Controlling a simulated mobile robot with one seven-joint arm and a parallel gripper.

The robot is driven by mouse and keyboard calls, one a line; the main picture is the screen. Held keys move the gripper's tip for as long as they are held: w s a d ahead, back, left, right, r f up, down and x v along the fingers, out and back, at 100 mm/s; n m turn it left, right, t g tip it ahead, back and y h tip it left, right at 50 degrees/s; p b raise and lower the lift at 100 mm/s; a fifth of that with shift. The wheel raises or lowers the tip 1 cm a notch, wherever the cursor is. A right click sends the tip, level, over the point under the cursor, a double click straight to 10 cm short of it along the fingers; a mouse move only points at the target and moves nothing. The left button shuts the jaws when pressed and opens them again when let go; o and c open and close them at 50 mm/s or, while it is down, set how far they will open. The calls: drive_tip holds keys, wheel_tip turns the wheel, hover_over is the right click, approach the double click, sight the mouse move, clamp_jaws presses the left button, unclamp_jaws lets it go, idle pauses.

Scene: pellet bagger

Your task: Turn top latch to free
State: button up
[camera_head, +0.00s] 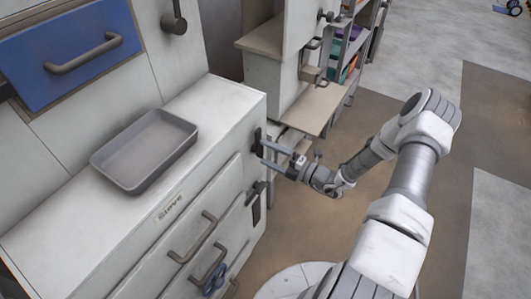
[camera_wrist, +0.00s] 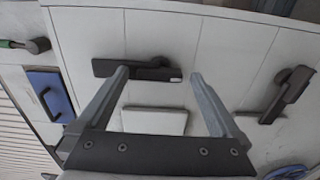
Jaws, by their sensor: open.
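The top latch (camera_head: 258,138) is a dark handle on the end face of the white cabinet, near its upper edge. In the wrist view a dark latch bar (camera_wrist: 150,73) lies crosswise beyond my fingertips, with a small pale patch at its right end. My gripper (camera_head: 264,152) is open, its two fingers pointing at the cabinet face by the top latch. In the wrist view my gripper (camera_wrist: 158,76) has its fingers spread, and nothing is clasped between them. Whether a finger touches the latch I cannot tell. A second dark latch (camera_head: 257,198) sits lower on the cabinet.
Drawers with bar handles (camera_head: 200,237) line the cabinet's front. A wooden ledge (camera_head: 308,108) stands just behind my gripper. The floor to the right is open.

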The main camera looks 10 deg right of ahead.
drive_tip(key=v, duration=1.6)
drive_tip(key=shift+s, duration=0.1)
